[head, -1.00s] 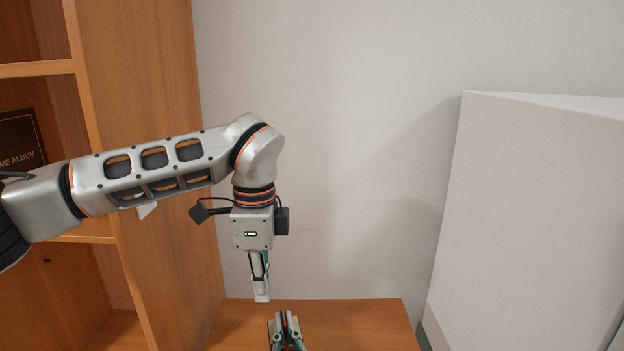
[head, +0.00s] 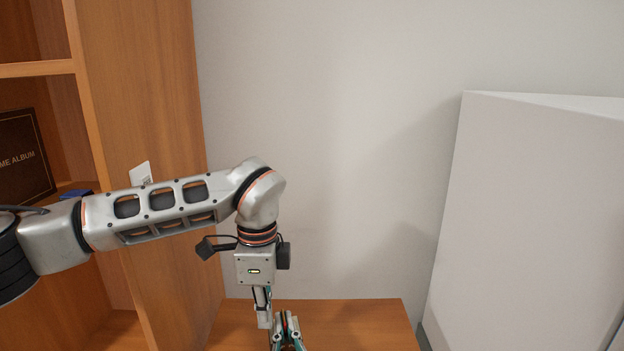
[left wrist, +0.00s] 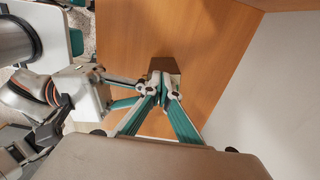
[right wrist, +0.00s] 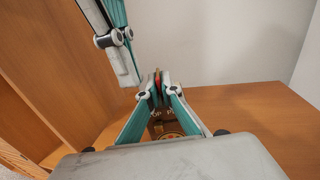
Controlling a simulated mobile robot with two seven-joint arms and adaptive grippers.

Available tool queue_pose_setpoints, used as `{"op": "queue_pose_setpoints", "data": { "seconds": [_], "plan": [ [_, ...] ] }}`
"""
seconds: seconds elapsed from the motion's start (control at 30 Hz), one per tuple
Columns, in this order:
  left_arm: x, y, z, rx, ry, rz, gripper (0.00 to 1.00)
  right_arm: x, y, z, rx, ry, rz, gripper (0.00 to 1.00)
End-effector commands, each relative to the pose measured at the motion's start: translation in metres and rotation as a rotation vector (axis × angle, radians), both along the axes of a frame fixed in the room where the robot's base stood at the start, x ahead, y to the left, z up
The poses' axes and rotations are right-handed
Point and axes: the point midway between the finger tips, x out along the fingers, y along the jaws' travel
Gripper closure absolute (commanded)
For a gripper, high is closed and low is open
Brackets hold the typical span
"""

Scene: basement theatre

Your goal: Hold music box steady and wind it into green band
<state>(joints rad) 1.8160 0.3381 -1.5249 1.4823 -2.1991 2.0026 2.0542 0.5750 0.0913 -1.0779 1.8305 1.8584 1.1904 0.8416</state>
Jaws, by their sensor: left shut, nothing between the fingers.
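My left gripper (head: 264,320) points down over the wooden top, shut and empty; its fingers also show in the left wrist view (left wrist: 163,82). My right gripper (head: 286,325) is just right of it, at the bottom edge of the head view. In the right wrist view its fingertips (right wrist: 157,88) are close together, with a thin red and dark strip between them; whether they grip it is unclear. Below and behind these fingers a dark brown piece with a gold and red dial, likely the music box (right wrist: 168,128), shows partly. Its key and green band cannot be made out.
The wooden top (head: 355,322) is bare to the right of the grippers. A wooden shelf unit (head: 160,80) with a dark album (head: 22,155) stands close on the left. A pale wall is behind, and a large white panel (head: 530,220) stands at the right.

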Motion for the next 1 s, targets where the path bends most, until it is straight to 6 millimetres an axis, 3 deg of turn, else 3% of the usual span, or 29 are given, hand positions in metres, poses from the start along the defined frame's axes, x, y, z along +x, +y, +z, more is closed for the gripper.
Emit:
{"op": "queue_pose_setpoints", "data": {
  "seconds": [1.0],
  "plan": [
    [0.004, -0.0086, 0.0004, 0.0, 0.0, 0.0, 1.0, 0.0, 0.0, 0.0, 0.0, 0.0, 0.0, 1.0]
  ]
}}
